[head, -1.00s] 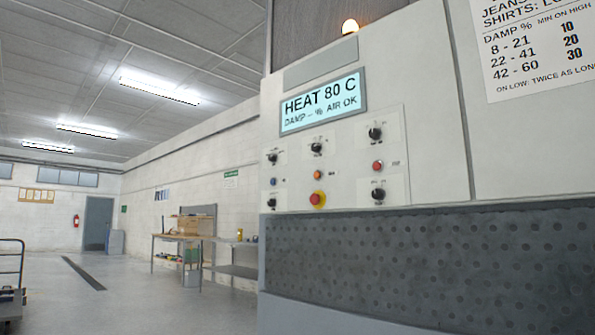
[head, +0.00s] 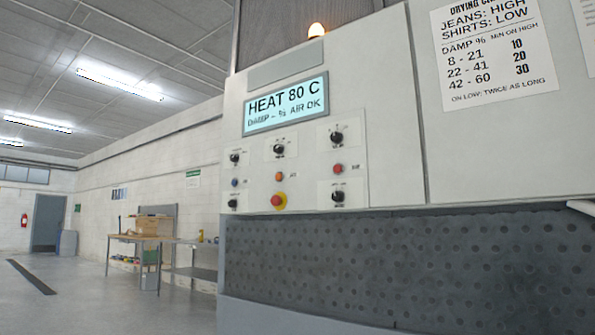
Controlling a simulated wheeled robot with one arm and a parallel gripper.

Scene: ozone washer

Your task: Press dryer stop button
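The dryer's control panel (head: 306,165) faces me on the pale machine front, left of the picture's middle. Its screen (head: 286,104) reads "HEAT 80 C" and "DAMP - % AIR OK". Below it are several black knobs. A red button (head: 338,169) sits at the right of the panel and an orange one (head: 279,176) in the middle. A blue button (head: 235,183) is at the left. The small labels are too blurred to tell which is stop. My gripper is not in view.
A perforated grey panel (head: 400,265) lies below the controls. A drying chart (head: 493,55) hangs upper right. A workbench (head: 140,238) stands by the left wall, and the floor (head: 80,290) at left is mostly clear.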

